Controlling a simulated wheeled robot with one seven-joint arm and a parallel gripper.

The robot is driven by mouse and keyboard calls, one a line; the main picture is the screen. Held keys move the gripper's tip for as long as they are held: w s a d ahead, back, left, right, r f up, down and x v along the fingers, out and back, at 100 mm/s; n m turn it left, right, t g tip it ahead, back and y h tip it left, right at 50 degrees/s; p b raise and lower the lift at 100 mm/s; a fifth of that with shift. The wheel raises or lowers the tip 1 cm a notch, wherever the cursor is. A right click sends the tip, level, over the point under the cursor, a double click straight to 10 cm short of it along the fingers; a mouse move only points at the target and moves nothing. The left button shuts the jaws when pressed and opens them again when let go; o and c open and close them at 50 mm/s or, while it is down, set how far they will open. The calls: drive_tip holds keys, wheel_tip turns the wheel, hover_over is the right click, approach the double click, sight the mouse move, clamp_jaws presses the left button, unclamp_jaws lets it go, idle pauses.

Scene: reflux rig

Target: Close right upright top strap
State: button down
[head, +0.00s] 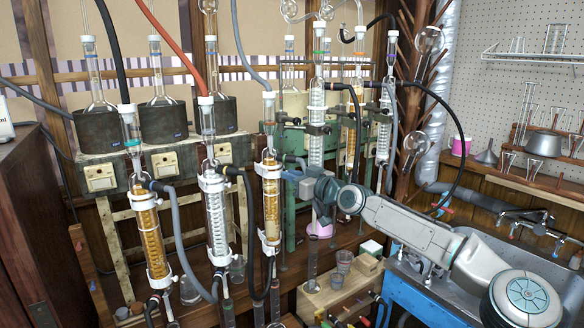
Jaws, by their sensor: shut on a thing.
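The right upright (271,208) is a glass condenser with an amber coil, standing vertical at the centre left. Its white top strap (268,168) wraps around it near the upper end, and a lower white strap (269,240) sits near its bottom. My gripper (285,170) comes in from the right at the height of the top strap. Its small jaws are shut on the strap's right side. The jaw tips are small and partly merge with the strap and hose, so the strap's exact closure cannot be made out.
Two more strapped condensers, left (150,240) and middle (215,222), stand to the left with dark and grey hoses between. A second rig with a clear condenser (316,125) stands behind my wrist. A sink (500,262) and a wooden box (335,298) lie to the right.

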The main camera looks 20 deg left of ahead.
drive_tip(key=shift+w+a+n+g+y+p, duration=0.1)
drive_tip(key=shift+w+n+g+y+p, duration=0.5)
drive_tip(key=shift+p, duration=0.75)
drive_tip(key=shift+s, duration=0.25)
drive_tip(key=c, duration=1.5)
unclamp_jaws()
drive_tip(key=shift+o, duration=0.2)
drive_tip(key=b+v, duration=0.3)
drive_tip(key=v, duration=1)
drive_tip(key=shift+s+d+r, duration=0.15)
drive_tip(key=shift+d+r, duration=0.15)
drive_tip(key=shift+d, duration=0.05)
